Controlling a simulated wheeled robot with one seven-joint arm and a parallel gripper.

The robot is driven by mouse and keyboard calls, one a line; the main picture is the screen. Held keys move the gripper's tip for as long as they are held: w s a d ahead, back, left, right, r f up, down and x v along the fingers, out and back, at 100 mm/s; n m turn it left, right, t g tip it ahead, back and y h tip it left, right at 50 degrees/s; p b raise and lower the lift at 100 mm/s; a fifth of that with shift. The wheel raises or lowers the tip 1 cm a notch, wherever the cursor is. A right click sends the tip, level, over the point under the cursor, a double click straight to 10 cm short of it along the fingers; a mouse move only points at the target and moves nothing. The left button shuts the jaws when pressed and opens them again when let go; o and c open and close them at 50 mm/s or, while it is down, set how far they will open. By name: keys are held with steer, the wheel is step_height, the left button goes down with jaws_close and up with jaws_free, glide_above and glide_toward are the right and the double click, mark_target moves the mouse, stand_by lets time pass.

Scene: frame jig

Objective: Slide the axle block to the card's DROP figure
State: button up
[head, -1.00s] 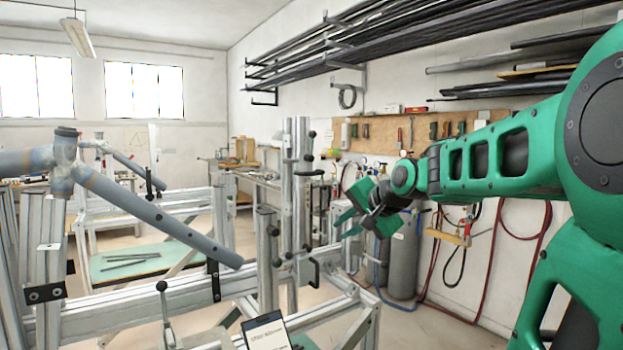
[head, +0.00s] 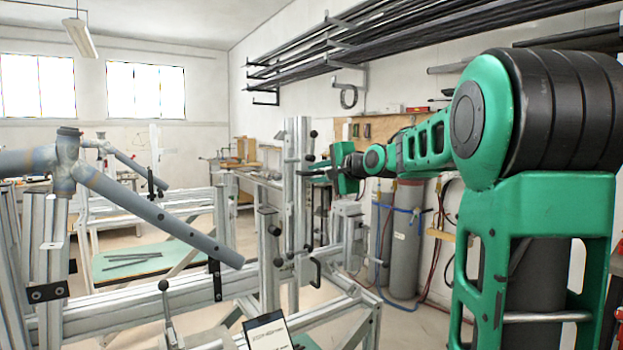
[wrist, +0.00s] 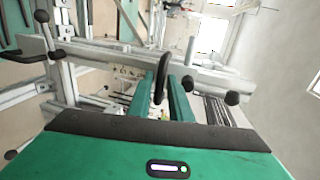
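My gripper (head: 318,170) is at the right side of the upright metal posts (head: 297,190) of the jig. In the wrist view its two green fingers (wrist: 163,98) are apart, with a black handle (wrist: 160,78) between them from this angle. Contact cannot be told. The handle appears mounted on the metal rail; which part is the axle block is not clear. A lower black bow handle (head: 316,272) shows in the head view. The card (head: 267,333) is at the bottom edge, partly cut off, its print too small to read.
Black knobs (wrist: 232,98) stick out from the rail near the fingers. A grey frame tube (head: 155,215) slopes across the jig at left. Gas cylinders (head: 405,235) and hoses stand by the wall behind my arm.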

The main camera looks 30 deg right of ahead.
steer(key=shift+x, duration=0.85)
jaws_close()
step_height(320, 180, down, 6)
steer(key=shift+f, duration=0.2)
jaws_free()
steer(key=shift+r, duration=0.1)
